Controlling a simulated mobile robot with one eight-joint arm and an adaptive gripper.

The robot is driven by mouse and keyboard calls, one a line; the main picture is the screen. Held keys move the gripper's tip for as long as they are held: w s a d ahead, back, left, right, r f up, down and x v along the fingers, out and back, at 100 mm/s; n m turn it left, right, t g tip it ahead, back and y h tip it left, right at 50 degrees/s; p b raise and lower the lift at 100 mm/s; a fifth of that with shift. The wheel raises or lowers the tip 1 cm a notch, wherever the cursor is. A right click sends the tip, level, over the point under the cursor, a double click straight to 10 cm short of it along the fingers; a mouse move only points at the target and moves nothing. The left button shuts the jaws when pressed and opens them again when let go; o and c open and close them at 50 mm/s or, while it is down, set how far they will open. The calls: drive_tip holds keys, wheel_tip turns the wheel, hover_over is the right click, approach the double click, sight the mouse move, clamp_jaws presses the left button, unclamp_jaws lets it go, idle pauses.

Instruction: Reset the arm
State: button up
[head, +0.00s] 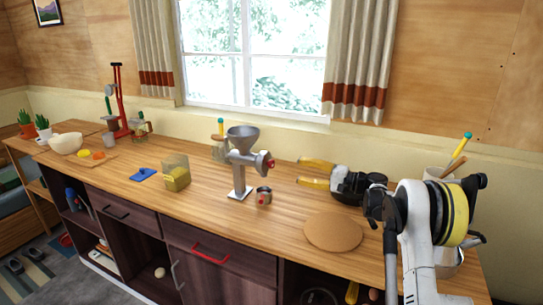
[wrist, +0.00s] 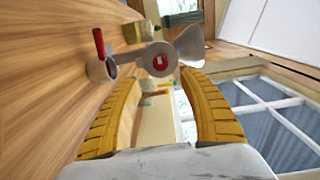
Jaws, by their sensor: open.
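My gripper (head: 299,171) has two yellow fingers that stand apart with nothing between them. It is held above the wooden counter (head: 290,232), pointing left toward the grey metal grinder (head: 241,165). My white arm (head: 412,230) rises at the right of the head view and bends back to the gripper. In the wrist view the two yellow fingers (wrist: 160,78) are spread, and the grinder (wrist: 160,60) appears beyond their tips, turned sideways. No contact between the fingers and any object is visible.
A small can (head: 264,197) stands beside the grinder. A round cork mat (head: 333,232) lies in front of my arm. A clear yellow-filled container (head: 176,173), blue item (head: 143,175), red press (head: 118,100) and white bowl (head: 66,143) stand leftward. The window (head: 255,55) is behind.

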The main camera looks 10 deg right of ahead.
drive_tip(key=s+a+r+n+g+h, duration=0.1)
drive_tip(key=s+a+r+g+h, duration=0.2)
drive_tip(key=s+a, duration=0.5)
drive_tip(key=s+a+r+n+g+h, duration=0.1)
drive_tip(key=s+a+r+h, duration=0.35)
drive_tip(key=s, duration=0.55)
drive_tip(key=s+d+f+n+h, duration=0.1)
drive_tip(key=s+f+n+h, duration=0.1)
drive_tip(key=s, duration=1.2)
drive_tip(key=s+d+f+n+h, duration=0.2)
drive_tip(key=s+f+h, duration=0.3)
drive_tip(key=s, duration=0.9)
drive_tip(key=shift+s+f+n+t, duration=0.3)
drive_tip(key=shift+s+n, duration=0.1)
drive_tip(key=shift+n, duration=0.1)
